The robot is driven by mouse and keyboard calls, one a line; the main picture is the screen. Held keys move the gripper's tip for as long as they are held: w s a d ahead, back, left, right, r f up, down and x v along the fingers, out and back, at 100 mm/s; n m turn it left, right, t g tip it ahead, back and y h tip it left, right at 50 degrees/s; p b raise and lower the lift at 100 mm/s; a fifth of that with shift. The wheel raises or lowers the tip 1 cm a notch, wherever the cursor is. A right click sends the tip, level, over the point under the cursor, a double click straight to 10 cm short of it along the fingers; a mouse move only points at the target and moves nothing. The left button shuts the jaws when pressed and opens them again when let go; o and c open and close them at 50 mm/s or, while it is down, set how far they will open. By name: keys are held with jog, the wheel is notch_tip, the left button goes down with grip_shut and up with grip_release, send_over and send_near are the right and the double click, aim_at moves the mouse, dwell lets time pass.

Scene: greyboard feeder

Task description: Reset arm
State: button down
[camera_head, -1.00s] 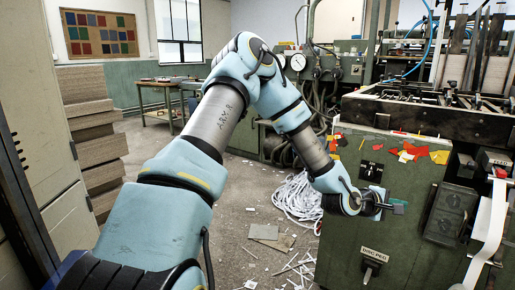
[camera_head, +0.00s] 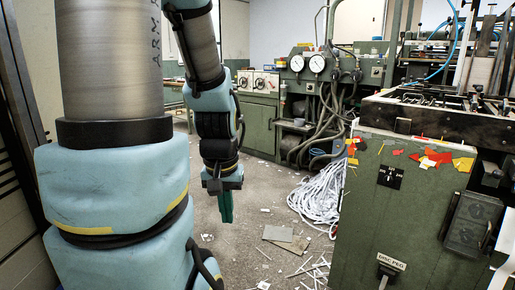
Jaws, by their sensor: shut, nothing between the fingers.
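My arm fills the left side of the head view, its blue and grey links folded upright close to the camera. My gripper (camera_head: 226,207) hangs from the end of the arm, pointing down over the open floor. Its green fingers are together and nothing shows between them. It is apart from the green machine cabinet (camera_head: 385,225) on the right and touches nothing that I can see.
A heap of white strips (camera_head: 318,200) lies on the floor beside the cabinet. Flat board pieces (camera_head: 287,238) and paper scraps litter the floor. A green console with gauges (camera_head: 265,118) and hanging hoses stands behind. A grey panel (camera_head: 15,110) edges the left.

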notch_tip(320, 180, up, 13)
jog(key=p, duration=1.2)
jog(key=shift+w, duration=0.2)
jog(key=shift+d, duration=0.2)
